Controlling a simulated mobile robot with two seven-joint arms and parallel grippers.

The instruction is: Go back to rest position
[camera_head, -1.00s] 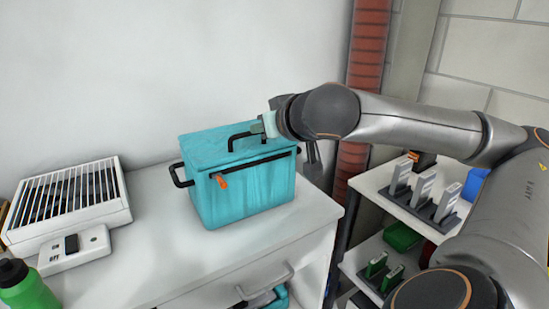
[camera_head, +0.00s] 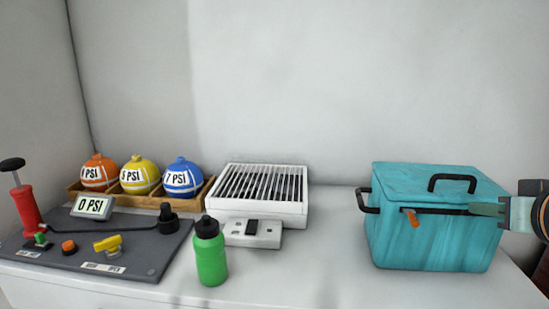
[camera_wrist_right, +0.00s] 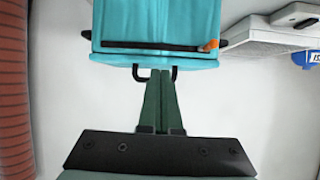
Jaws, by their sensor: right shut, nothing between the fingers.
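A teal box (camera_head: 432,235) with a closed lid, a black top handle (camera_head: 452,178) and an orange latch (camera_head: 412,217) stands at the right of the white counter. My right gripper (camera_head: 484,209) comes in from the right edge, its fingertips overlapping the box's front right in the picture. In the right wrist view, the gripper's dark green fingers (camera_wrist_right: 163,76) are together and empty. They point towards the teal box (camera_wrist_right: 157,22) there, with the black handle (camera_wrist_right: 153,78) showing behind the fingertips. I cannot tell the exact gap. My left gripper is not in view.
A white slatted device (camera_head: 262,192) stands left of the box, with a green bottle (camera_head: 210,255) in front. A wooden tray (camera_head: 145,200) of several labelled balls and a dark pump panel (camera_head: 130,262) are further left. The counter between device and box is clear.

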